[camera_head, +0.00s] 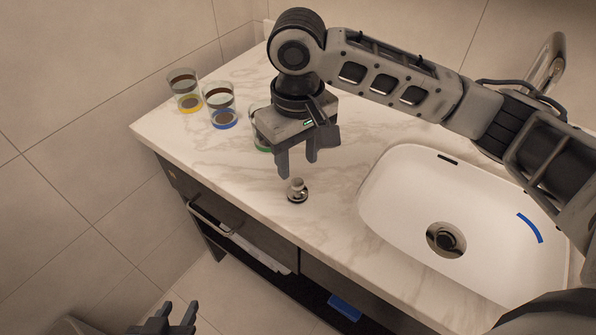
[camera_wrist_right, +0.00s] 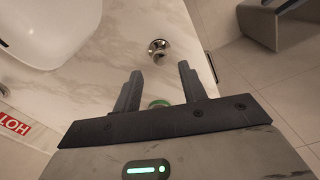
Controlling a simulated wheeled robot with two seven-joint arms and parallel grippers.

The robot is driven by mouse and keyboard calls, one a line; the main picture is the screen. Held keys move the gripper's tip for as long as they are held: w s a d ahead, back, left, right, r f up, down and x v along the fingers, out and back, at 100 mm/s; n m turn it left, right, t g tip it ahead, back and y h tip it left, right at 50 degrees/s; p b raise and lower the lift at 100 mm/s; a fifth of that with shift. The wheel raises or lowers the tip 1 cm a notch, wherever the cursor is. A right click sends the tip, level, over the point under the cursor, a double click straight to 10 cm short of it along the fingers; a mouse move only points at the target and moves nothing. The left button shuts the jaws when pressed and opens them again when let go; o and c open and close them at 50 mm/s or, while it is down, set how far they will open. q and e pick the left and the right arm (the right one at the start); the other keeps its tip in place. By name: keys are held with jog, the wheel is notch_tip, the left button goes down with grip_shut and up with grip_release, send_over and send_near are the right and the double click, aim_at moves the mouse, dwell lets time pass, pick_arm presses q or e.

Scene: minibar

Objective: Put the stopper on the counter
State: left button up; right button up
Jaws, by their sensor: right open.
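A small metal stopper (camera_head: 297,190) stands on the marble counter (camera_head: 335,215) near its front edge, left of the sink. It also shows in the right wrist view (camera_wrist_right: 159,48), beyond the fingertips. My right gripper (camera_head: 298,168) is open and empty, just above and behind the stopper in the head view, and not touching it. The right wrist view shows its two fingers (camera_wrist_right: 159,75) apart with nothing between the tips. My left gripper (camera_head: 172,318) is low at the bottom edge of the head view, in front of the cabinet, with its fingers apart and nothing between them.
A white sink (camera_head: 395,215) with a drain (camera_head: 446,240) takes up the right side of the counter. Glasses with a yellow band (camera_head: 187,101) and a blue band (camera_head: 223,118) stand at the left; a green-banded glass (camera_head: 259,143) is partly hidden behind my right gripper.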

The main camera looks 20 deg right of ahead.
aim_at(298, 182)
notch_tip(298, 182, up, 6)
dwell(0.6)
